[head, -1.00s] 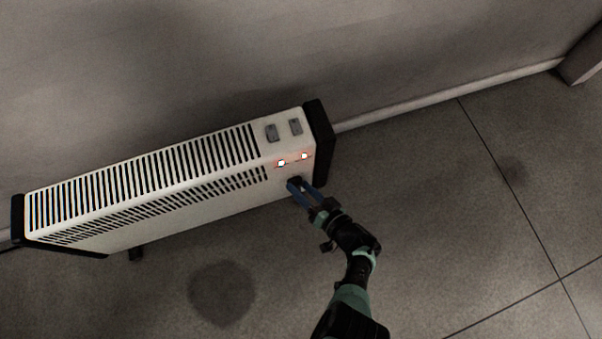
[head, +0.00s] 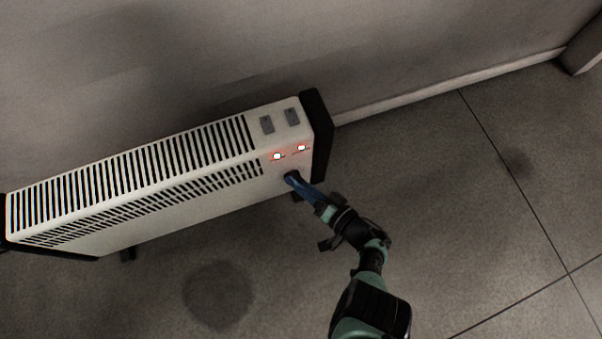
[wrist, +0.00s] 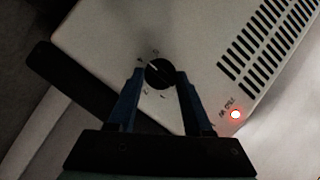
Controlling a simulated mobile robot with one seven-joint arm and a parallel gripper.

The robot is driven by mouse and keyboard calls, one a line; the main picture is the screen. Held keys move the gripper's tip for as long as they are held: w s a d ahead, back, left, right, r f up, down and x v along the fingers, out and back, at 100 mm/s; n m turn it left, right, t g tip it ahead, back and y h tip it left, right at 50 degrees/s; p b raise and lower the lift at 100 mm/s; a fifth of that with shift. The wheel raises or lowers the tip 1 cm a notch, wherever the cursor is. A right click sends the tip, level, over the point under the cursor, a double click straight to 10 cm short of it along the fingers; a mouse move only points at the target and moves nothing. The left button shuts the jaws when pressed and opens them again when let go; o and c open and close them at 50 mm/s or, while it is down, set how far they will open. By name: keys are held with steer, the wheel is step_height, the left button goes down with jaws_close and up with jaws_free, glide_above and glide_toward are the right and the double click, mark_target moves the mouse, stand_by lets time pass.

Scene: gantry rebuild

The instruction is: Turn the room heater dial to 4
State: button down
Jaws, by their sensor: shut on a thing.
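The room heater (head: 205,207) is a long white box with black end caps, standing by the wall. Its dial (head: 291,178) is a round black knob on the front face near the right end.
Two red lights (head: 289,152) glow above the dial, and two grey switches (head: 279,120) sit on the top. Slotted vents (head: 130,185) run along the heater. The wall (head: 200,60) is close behind it. The floor (head: 480,200) at the right is clear.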

steer(key=shift+c, duration=1.6)
jaws_free()
steer(key=p+v, duration=0.2)
steer(key=v, duration=1)
steer(key=shift+s+d, duration=0.25)
steer(key=shift+d, duration=0.05)
steer(key=shift+r, duration=0.1)
